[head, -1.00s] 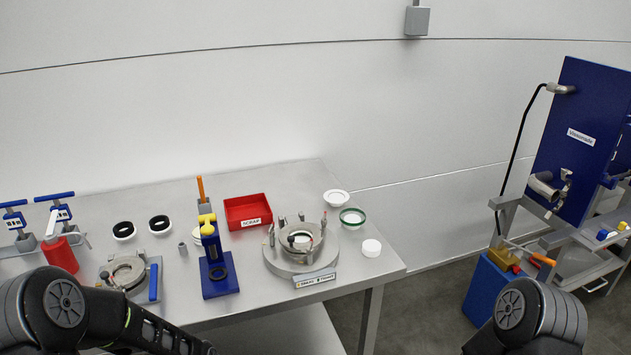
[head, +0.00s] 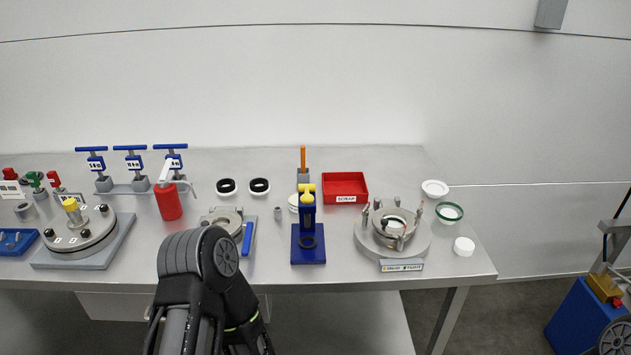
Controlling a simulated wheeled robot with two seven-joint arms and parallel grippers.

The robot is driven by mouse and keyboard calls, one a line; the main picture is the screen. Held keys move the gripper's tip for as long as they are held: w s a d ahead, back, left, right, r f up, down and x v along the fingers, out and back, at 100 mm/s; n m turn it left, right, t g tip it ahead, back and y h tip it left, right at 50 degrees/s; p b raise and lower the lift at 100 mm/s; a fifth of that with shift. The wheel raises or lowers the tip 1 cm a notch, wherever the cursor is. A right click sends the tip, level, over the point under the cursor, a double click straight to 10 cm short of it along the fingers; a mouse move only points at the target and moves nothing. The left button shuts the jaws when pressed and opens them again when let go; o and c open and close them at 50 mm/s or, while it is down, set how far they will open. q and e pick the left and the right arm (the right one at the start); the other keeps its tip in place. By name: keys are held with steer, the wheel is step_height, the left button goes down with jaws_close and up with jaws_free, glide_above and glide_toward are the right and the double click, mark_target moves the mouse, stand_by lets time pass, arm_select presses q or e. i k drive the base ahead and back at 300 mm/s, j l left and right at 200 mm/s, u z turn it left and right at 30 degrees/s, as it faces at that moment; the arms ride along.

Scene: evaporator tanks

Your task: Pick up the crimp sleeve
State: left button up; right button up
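A small grey upright cylinder (head: 278,213), which looks like the crimp sleeve, stands on the steel table between the black-and-white rings and the blue press. Nothing touches it. My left arm rises in front of the table, to the lower left of the cylinder, but its gripper is out of the picture.
The blue press (head: 308,244) stands right of the cylinder, and a grey ring fixture (head: 222,222) with a blue handle (head: 248,238) stands left. Behind are a red scrap tray (head: 345,188) and two black-and-white rings (head: 260,187). A large round fixture (head: 392,234) is further right.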

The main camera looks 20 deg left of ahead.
mark_target(277, 210)
steer(key=j+z, duration=0.1)
steer(key=z, duration=0.3)
steer(key=k+j+z, duration=0.1)
steer(key=z, duration=0.25)
steer(key=j+z, duration=0.1)
steer(key=z, duration=0.3)
steer(key=k+j+z, duration=0.45)
steer(key=k, duration=0.3)
steer(key=k+j+z, duration=0.2)
steer(key=k, duration=0.15)
steer(key=k+j, duration=0.1)
steer(key=k, duration=0.15)
